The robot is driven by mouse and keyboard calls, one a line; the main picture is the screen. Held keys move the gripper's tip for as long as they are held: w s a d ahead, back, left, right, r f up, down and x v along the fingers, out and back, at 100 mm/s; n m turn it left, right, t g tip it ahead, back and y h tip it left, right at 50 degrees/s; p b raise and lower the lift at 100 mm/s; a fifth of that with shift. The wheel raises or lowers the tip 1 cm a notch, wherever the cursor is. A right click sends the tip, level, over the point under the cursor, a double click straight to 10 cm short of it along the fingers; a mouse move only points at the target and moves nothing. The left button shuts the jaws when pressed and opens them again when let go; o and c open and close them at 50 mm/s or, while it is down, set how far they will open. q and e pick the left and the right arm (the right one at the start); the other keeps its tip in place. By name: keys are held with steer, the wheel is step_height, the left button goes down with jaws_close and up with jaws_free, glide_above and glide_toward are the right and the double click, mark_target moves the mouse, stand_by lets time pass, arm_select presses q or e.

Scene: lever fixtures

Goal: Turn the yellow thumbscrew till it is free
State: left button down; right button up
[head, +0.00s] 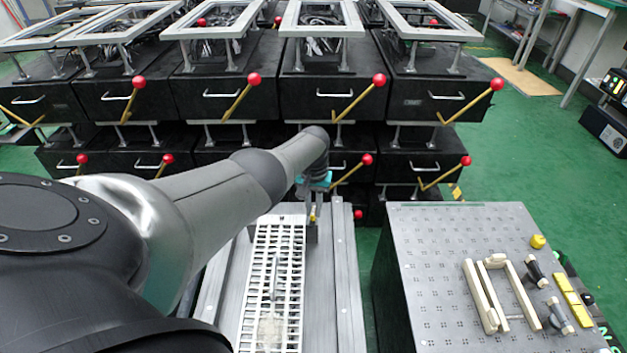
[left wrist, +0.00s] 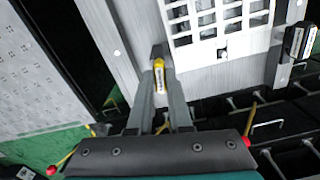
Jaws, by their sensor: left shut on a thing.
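The yellow thumbscrew (left wrist: 159,76) shows in the left wrist view as a small upright yellow piece at the tips of two grey fingers. My left gripper (left wrist: 161,70) is shut on it, beside a white slotted grid. In the head view the thumbscrew (head: 313,214) is a tiny yellow spot beneath my left gripper (head: 312,208), near the far end of the bench. The fingers hide part of it, and its thread cannot be seen. My right gripper is in neither view.
The white grid rack (head: 254,283) lies on a grey metal bench (head: 344,285). Black boxes with red-knobbed levers (head: 360,100) stand close behind. A perforated panel (head: 440,275) with pale handles (head: 484,294) and a yellow knob (head: 538,241) is to the right, across a gap.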

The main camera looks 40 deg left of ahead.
arm_select(q)
steer(key=shift+n, duration=1)
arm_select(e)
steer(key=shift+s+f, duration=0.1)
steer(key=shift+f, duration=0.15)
arm_select(q)
steer(key=c, duration=0.8)
jaws_free()
steer(key=shift+c, duration=0.2)
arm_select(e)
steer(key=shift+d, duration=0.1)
arm_select(q)
steer(key=shift+r, duration=0.1)
